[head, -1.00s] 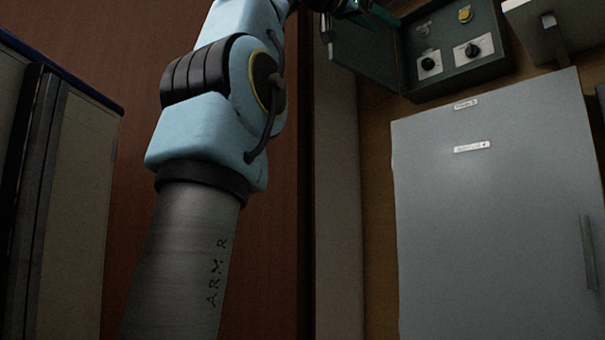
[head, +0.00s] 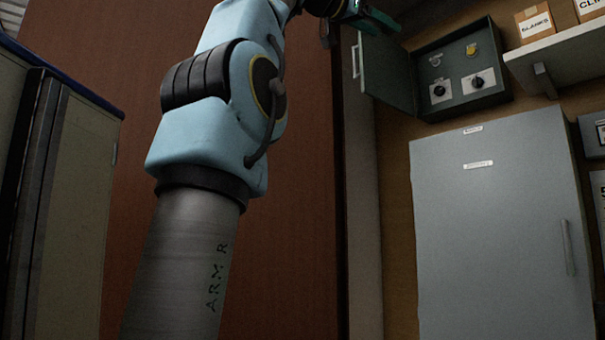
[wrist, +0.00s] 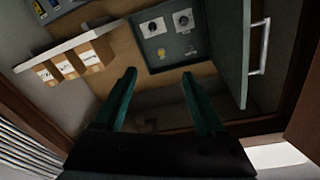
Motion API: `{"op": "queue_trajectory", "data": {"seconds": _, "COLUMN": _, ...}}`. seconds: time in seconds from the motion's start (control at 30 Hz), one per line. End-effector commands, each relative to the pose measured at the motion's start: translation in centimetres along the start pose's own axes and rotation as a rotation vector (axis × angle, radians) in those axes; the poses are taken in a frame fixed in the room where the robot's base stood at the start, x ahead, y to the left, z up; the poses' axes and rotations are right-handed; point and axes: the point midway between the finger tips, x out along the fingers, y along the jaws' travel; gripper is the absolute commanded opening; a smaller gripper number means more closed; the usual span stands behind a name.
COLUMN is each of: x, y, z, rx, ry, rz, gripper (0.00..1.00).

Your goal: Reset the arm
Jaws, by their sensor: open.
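My arm rises up the left middle of the head view, with its upper part cut off by the top edge. My gripper (head: 372,17) is at the top of the head view, left of and above the open grey-green control box (head: 462,100). In the wrist view my gripper (wrist: 159,74) shows two teal fingers spread apart, with nothing between them. The control box (wrist: 168,62) appears beyond the fingertips, apart from them. Its door (head: 388,75) stands open and has a pale handle, which also shows at the right of the wrist view.
A large grey cabinet (head: 500,240) stands below the control box. A shelf (head: 565,50) with cardboard boxes (head: 534,24) is at upper right. A reddish-brown panel (head: 290,230) is behind my arm. A pale cabinet (head: 75,190) stands close at left.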

Motion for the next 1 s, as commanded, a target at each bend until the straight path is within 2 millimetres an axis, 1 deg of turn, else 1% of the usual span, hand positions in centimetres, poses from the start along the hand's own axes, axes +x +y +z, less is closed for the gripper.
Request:
{"op": "queue_trajectory", "data": {"seconds": 0.37, "x": 1.8, "y": -0.9, "z": 3.3, "rx": -0.055, "ry": -0.067, "rz": -0.016, "gripper": 0.72}}
{"op": "queue_trajectory", "data": {"seconds": 0.47, "x": 2.4, "y": -1.2, "z": 4.6, "rx": -0.078, "ry": -0.094, "rz": -0.022, "gripper": 0.72}}
{"op": "queue_trajectory", "data": {"seconds": 0.57, "x": 3.2, "y": -1.6, "z": 6.5, "rx": -0.105, "ry": -0.129, "rz": -0.031, "gripper": 0.72}}
{"op": "queue_trajectory", "data": {"seconds": 0.67, "x": 4.2, "y": -2.0, "z": 8.9, "rx": -0.143, "ry": -0.174, "rz": -0.043, "gripper": 0.72}}
{"op": "queue_trajectory", "data": {"seconds": 0.77, "x": 5.1, "y": -2.5, "z": 12.0, "rx": -0.185, "ry": -0.229, "rz": -0.06, "gripper": 0.72}}
{"op": "queue_trajectory", "data": {"seconds": 0.87, "x": 6.0, "y": -2.9, "z": 16.1, "rx": -0.24, "ry": -0.302, "rz": -0.081, "gripper": 0.72}}
{"op": "queue_trajectory", "data": {"seconds": 0.97, "x": 6.8, "y": -3.1, "z": 21.7, "rx": -0.308, "ry": -0.396, "rz": -0.11, "gripper": 0.72}}
{"op": "queue_trajectory", "data": {"seconds": 1.0, "x": 6.9, "y": -3.2, "z": 24.1, "rx": -0.337, "ry": -0.435, "rz": -0.124, "gripper": 0.72}}
